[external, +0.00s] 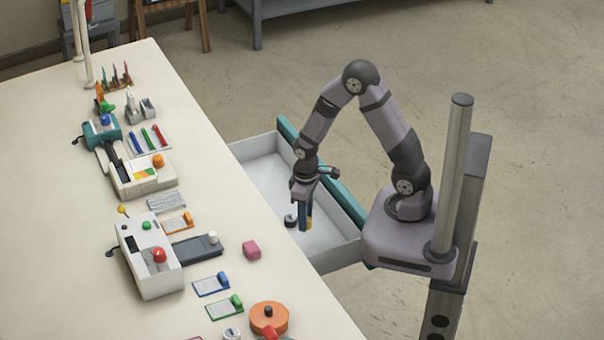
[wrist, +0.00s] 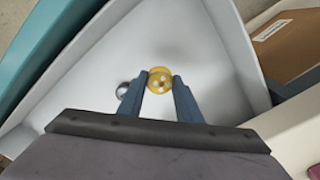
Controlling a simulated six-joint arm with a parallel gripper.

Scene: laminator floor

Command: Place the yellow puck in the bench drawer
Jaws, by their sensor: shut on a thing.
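The yellow puck (wrist: 160,78) is between my fingertips in the wrist view. My gripper (wrist: 160,86) is shut on it; a sliver of yellow shows at the fingers of my gripper (external: 306,218) in the external view. The bench drawer (external: 262,172) is pulled out, a white box with a teal front. My gripper points down inside the drawer's outline, near its front end. The drawer's white floor (wrist: 195,40) lies behind the puck in the wrist view. I cannot tell whether the puck touches the floor.
A small dark round thing (external: 290,220) is in the drawer, just left of my fingers. The drawer's far part is bare. The cream bench (external: 210,160) runs along the left, with a pink block (external: 251,249), an orange disc (external: 268,318) and several devices on it.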

